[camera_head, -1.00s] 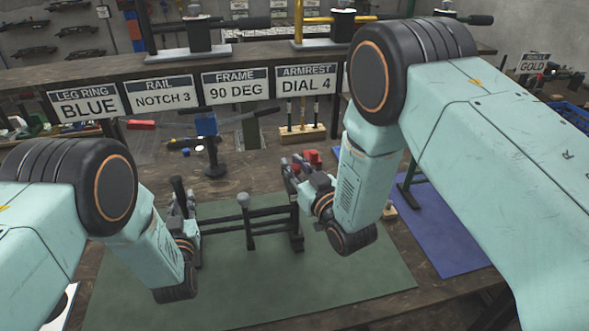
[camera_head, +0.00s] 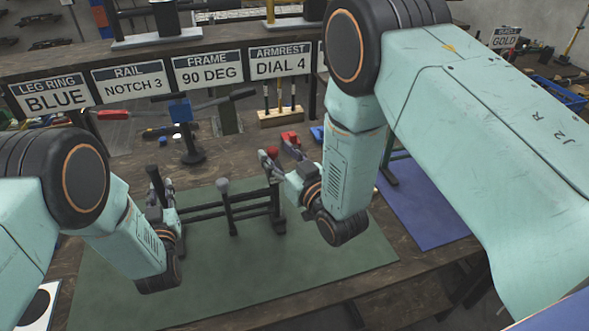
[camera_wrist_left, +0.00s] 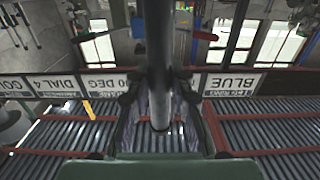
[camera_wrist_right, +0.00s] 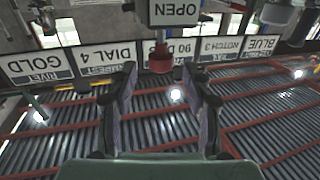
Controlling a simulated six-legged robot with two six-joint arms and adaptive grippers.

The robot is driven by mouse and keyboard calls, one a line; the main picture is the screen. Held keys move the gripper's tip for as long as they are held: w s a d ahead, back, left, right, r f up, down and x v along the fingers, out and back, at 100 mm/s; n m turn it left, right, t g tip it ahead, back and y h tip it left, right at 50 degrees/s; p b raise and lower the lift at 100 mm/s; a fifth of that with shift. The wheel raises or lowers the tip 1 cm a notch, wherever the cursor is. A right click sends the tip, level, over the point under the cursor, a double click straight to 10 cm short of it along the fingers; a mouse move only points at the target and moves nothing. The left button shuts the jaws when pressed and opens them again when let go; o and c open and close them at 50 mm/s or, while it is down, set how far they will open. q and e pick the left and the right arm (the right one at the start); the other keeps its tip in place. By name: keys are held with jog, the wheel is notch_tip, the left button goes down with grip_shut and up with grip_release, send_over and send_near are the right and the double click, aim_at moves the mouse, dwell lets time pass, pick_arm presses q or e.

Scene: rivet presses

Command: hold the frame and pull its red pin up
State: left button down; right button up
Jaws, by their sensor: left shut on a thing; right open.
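The dark frame (camera_head: 245,208) stands over the green mat, with two crossbars, a grey-knobbed post in the middle and an upright at each end. My left gripper (camera_head: 160,190) is shut on the frame's left post, which also shows between its fingers in the left wrist view (camera_wrist_left: 158,55). My right gripper (camera_head: 280,165) is open and empty near the top of the right upright. A small red knob, apparently the red pin (camera_head: 270,152), shows beside its fingertips. In the right wrist view a red part (camera_wrist_right: 160,58) appears at the gap between the open fingers (camera_wrist_right: 160,78).
Labels hang from the shelf. A blue mat (camera_head: 425,205) lies to the right.

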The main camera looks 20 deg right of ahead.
jog(key=v, duration=0.9)
